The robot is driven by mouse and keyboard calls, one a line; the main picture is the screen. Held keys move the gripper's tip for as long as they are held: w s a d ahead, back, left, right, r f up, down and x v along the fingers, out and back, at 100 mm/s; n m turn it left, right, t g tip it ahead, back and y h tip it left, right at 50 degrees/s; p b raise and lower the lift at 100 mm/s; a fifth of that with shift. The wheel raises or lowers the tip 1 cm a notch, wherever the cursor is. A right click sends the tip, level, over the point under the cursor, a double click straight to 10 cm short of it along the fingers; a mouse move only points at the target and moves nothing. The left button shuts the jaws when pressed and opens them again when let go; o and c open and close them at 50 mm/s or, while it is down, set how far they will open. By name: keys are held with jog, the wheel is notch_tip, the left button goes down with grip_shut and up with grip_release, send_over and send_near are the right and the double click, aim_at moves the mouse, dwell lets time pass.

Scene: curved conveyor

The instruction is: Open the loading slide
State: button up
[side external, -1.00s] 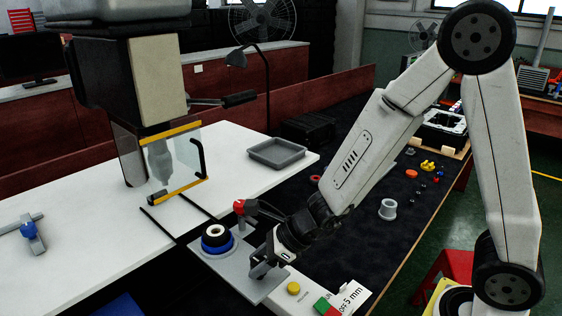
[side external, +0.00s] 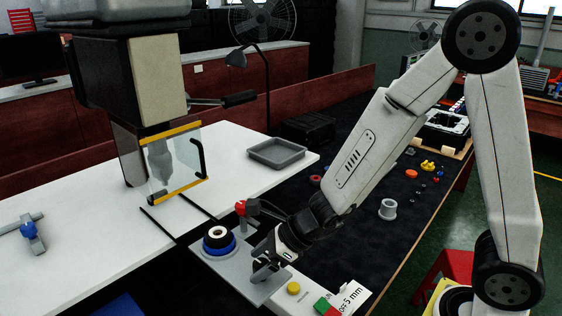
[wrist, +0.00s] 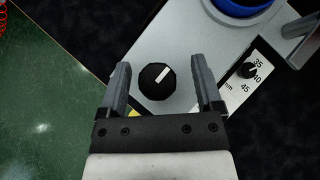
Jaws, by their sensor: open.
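The loading slide is a flat grey plate (side external: 232,268) at the edge of the white table. It carries a blue ring (side external: 219,249) with a black-and-white round part in it. In the wrist view the plate (wrist: 190,35) is light grey, with a black knob (wrist: 157,82) bearing a white mark. My gripper (side external: 263,273) is low over the plate's near right end. In the wrist view my gripper (wrist: 160,66) is open, one finger on each side of the knob, with visible gaps. The fingertips' height against the knob is hard to tell.
A yellow button (side external: 293,288) and a green-red switch (side external: 326,306) sit right of the plate. A red-topped clamp (side external: 241,208) stands behind it. The machine with a clear guard (side external: 176,165) is at the left. A grey tray (side external: 277,152) lies on the white table.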

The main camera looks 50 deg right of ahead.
jog(key=shift+v, duration=3.8)
jog(key=shift+f, duration=0.1)
jog(key=s+d+f+n+g+h, duration=0.2)
jog(key=d+n+h, duration=0.1)
jog(key=n, duration=1)
jog(key=s+d+f+n+g+h, duration=0.1)
jog(key=d+n, duration=0.5)
jog(key=n, duration=0.8)
jog(key=shift+s+f+g+h, duration=0.4)
jog(key=shift+s+f+h, duration=0.45)
jog(key=shift+h, duration=0.35)
